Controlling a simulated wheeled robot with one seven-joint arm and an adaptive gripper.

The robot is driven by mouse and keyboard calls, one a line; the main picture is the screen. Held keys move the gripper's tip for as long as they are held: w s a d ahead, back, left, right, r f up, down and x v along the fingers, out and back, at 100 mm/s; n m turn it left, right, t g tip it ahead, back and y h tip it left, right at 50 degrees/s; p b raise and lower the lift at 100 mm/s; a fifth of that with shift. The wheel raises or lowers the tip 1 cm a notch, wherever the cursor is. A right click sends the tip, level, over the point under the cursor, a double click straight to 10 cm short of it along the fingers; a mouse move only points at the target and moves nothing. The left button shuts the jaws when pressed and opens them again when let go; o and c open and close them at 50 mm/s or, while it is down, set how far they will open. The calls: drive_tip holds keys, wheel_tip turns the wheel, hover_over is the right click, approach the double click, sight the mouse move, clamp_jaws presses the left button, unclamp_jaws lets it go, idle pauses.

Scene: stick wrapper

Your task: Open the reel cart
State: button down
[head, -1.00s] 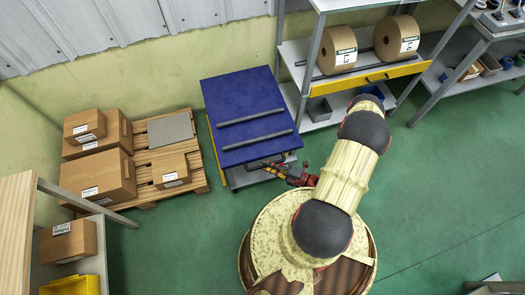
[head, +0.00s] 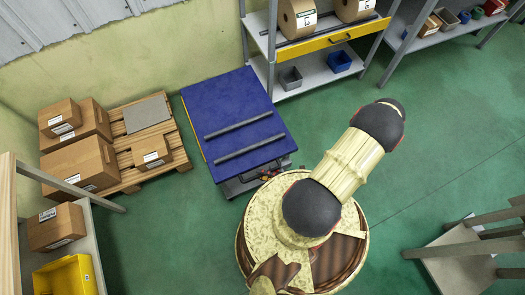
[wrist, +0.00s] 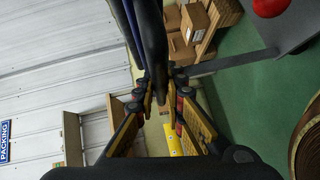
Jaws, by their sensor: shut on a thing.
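The reel cart (head: 198,98) stands left of centre in the head view. It has a flat blue top with two dark bars (head: 245,124) lying across it and a grey lower part (head: 252,181). My gripper (head: 270,173) is at the cart's front right edge, mostly hidden by my arm. In the wrist view my gripper (wrist: 160,98) has its fingers close together on a dark part of the cart (wrist: 151,38), with a blue edge beside it. The exact spot held is unclear.
A shelf (head: 334,64) with paper reels stands behind the cart. A pallet (head: 130,178) with cartons (head: 74,165) is close on its left. A side shelf with a yellow bin (head: 64,277) is at lower left. A table (head: 470,250) stands at right. Green floor between is clear.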

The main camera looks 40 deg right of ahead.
drive_tip(key=shift+s, duration=0.2)
drive_tip(key=c, duration=2)
unclamp_jaws()
drive_tip(key=shift+o, duration=0.8)
drive_tip(key=v, duration=0.7)
drive_tip(key=shift+s, duration=0.2)
